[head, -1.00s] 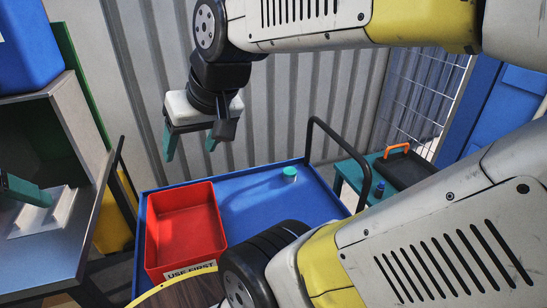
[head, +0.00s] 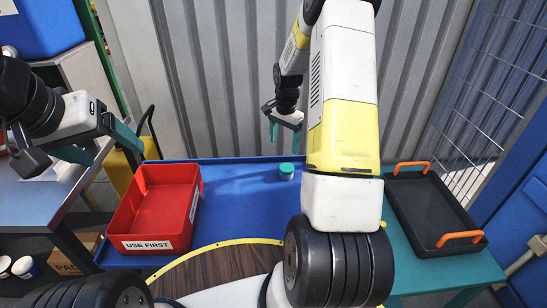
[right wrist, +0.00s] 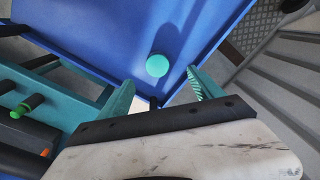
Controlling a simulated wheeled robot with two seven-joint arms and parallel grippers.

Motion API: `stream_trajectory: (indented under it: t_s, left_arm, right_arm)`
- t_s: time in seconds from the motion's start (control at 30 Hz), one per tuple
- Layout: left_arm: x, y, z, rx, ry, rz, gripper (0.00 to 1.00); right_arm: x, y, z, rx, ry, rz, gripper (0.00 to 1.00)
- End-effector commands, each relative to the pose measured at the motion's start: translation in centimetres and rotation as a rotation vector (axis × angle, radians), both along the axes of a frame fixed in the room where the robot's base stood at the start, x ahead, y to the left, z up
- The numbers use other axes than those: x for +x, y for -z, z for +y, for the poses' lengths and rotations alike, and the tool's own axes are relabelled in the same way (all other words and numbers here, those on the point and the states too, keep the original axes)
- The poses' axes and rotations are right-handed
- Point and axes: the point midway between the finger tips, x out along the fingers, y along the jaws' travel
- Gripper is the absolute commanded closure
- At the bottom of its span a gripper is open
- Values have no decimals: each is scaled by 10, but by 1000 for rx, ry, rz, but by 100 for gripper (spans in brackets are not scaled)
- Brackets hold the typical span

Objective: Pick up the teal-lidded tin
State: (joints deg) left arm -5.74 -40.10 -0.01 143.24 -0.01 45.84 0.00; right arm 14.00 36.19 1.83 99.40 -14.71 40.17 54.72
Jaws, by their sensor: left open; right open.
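The teal-lidded tin (head: 287,171) stands upright on the blue cart top (head: 240,205), right of the red bin. In the right wrist view the round teal lid (right wrist: 157,66) shows from above, just beyond the fingertips and roughly between them. My right gripper (head: 285,140) is open and empty, with teal fingers pointing down. In the head view it appears above the tin, with a gap to it. My left gripper (head: 113,151) is open and empty at the left, near the grey workbench and well away from the tin.
A red bin (head: 122,222) marked "USE FIRST" stands on the cart's left. A black tray (head: 432,212) with orange handles lies on a teal table (head: 425,268) at right. A grey workbench (head: 30,200) is at left. The blue surface around the tin is clear.

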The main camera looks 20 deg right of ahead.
Motion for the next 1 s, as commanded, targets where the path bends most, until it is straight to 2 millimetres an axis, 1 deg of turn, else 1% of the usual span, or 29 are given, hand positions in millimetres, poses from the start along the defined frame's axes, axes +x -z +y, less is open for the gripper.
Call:
stream_trajectory:
  t_s: [0.03,0.1,0.2,0.57,0.8,0.9,1.0]
  left_arm:
    - [0,0,0,0,0,0,23]
    - [0,0,0,0,0,0,23]
    - [0,0,0,0,0,0,23]
    - [0,0,0,0,0,0,23]
    - [0,0,0,0,0,0,23]
    - [0,0,0,0,0,0,23]
    - [0,0,0,0,0,0,23]
  right_arm:
    - [2,21,-5,3,32,21,24]
    - [5,40,-10,5,69,36,24]
    - [7,57,-14,5,101,50,24]
    - [7,98,-16,6,114,58,24]
    - [7,133,-17,5,114,58,24]
    - [7,140,-17,5,114,56,24]
    - [8,142,-17,5,114,55,24]
